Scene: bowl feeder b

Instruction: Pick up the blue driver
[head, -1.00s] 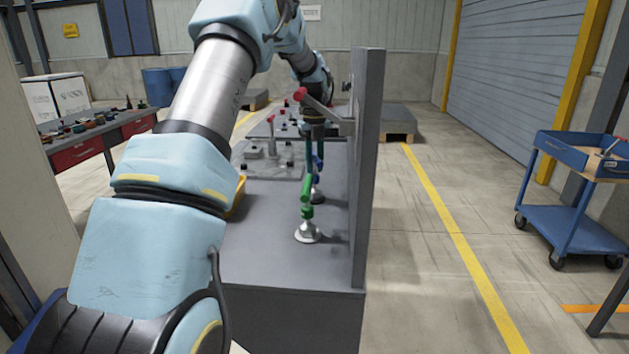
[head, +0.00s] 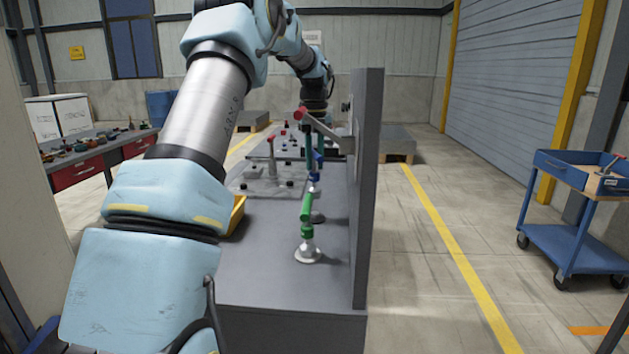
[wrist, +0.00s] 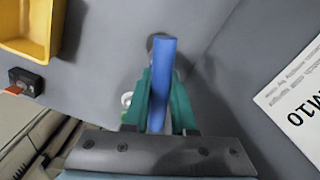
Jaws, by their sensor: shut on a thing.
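The blue driver (wrist: 164,70) shows in the wrist view as a long blue handle between the two green fingers of my gripper (wrist: 159,98). The fingers are shut on it. In the head view my gripper (head: 315,145) is small, and the blue driver (head: 316,178) shows partly below it, behind a green driver. A round dark base (head: 318,217) stands on the bench under the blue driver. I cannot tell whether the driver touches that base.
A green driver (head: 306,208) stands on a pale round base in front. A grey upright panel (head: 366,190) borders the bench (head: 270,285) on the right. A red-tipped lever (head: 303,114) juts from the panel. A yellow bin (wrist: 30,28) sits at the bench's left.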

